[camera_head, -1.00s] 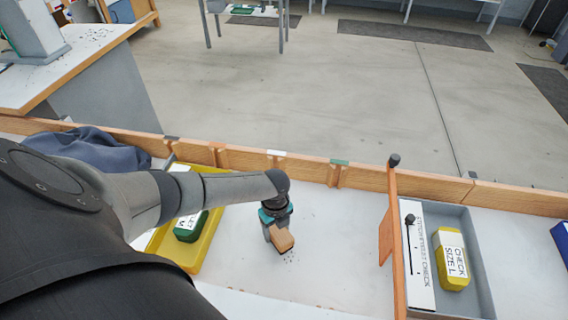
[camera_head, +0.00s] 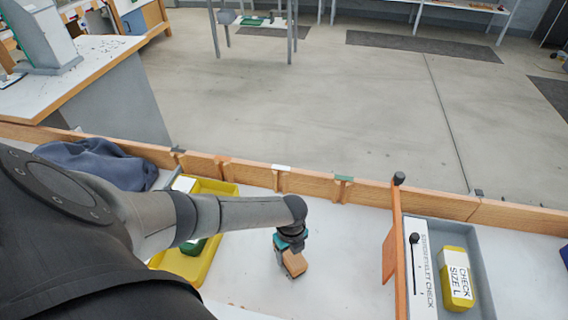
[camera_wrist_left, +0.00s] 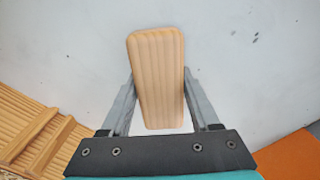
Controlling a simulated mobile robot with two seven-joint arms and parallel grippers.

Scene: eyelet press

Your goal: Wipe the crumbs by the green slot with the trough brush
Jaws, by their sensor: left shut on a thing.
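The trough brush, a tan wooden block (camera_head: 295,263), is held in my left gripper (camera_head: 289,254) low over the white trough floor. The wrist view shows the ribbed block (camera_wrist_left: 156,75) between the two grey fingers. Its bristles are hidden, so I cannot tell whether it touches the floor. The green slot tag (camera_head: 343,178) is on the wooden back rail, behind and right of the brush. A few dark crumbs (camera_wrist_left: 255,37) show right of the brush in the wrist view. I cannot make out crumbs beside the brush in the head view. My right gripper is not in view.
A yellow tray (camera_head: 212,258) with a green item lies left, partly behind my arm. An orange divider (camera_head: 391,255) stands right of the brush. Dark blue cloth (camera_head: 95,163) lies far left.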

